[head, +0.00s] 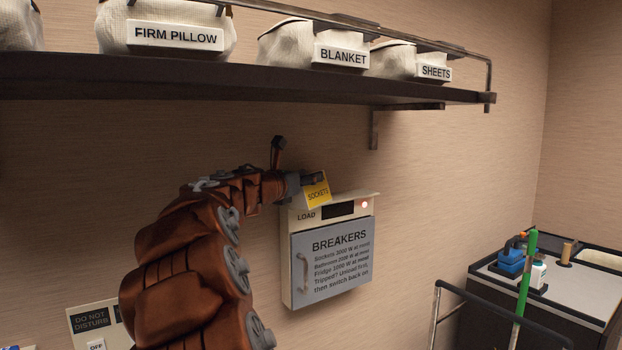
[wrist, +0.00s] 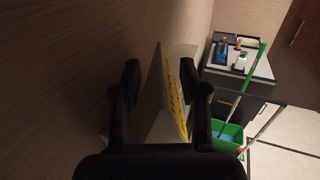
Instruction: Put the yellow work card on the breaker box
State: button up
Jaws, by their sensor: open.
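The yellow work card (head: 318,194), marked SOCKETS, is at the top left of the breaker box (head: 332,255) in the head view. It looks like a folded tent and leans slightly. Its lower edge overlaps the box top, but I cannot tell whether it fully rests there. My gripper (head: 311,179) is at the card's upper part. In the wrist view my gripper (wrist: 160,82) is open, with a finger on each side of the card (wrist: 176,98). The card is nearer the right finger; contact is unclear.
A dark shelf (head: 250,78) with labelled linen baskets hangs above my arm. The wall is close behind the box. A cleaning cart (head: 555,285) with bottles and a green-handled tool (head: 525,275) stands at right. A DO NOT DISTURB panel (head: 92,322) is at lower left.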

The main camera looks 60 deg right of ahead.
jog(key=w+a+b, duration=0.1)
jog(key=a+b, duration=0.1)
jog(key=a, duration=0.8)
jog(key=shift+w, duration=0.15)
jog(key=s+a+f+m+t+y, duration=0.1)
jog(key=s+a+f+m+y, duration=0.2)
jog(key=a+f, duration=0.5)
jog(key=a+f+m+y, duration=0.4)
jog(key=a+f, duration=0.2)
jog(key=f, duration=0.3)
jog(key=s+a+f+m+t+y, duration=0.1)
jog(key=s+a+f+m+y, duration=0.2)
jog(key=a+f, duration=0.45)
jog(key=s+a+f+m+y, duration=0.2)
jog(key=a+f, duration=0.3)
jog(key=a, duration=0.3)
jog(key=s+a+f+m+g+y, duration=0.1)
jog(key=s+a+f+m+y, duration=0.1)
jog(key=s+a+f, duration=0.3)
jog(key=s+a+f+m+y, duration=0.2)
jog(key=a+f, duration=0.3)
jog(key=a, duration=0.7)
jog(key=shift+s+f+m+g+y, duration=0.25)
jog(key=shift+s+m+g+y, duration=0.05)
jog(key=shift+s+y, duration=0.6)
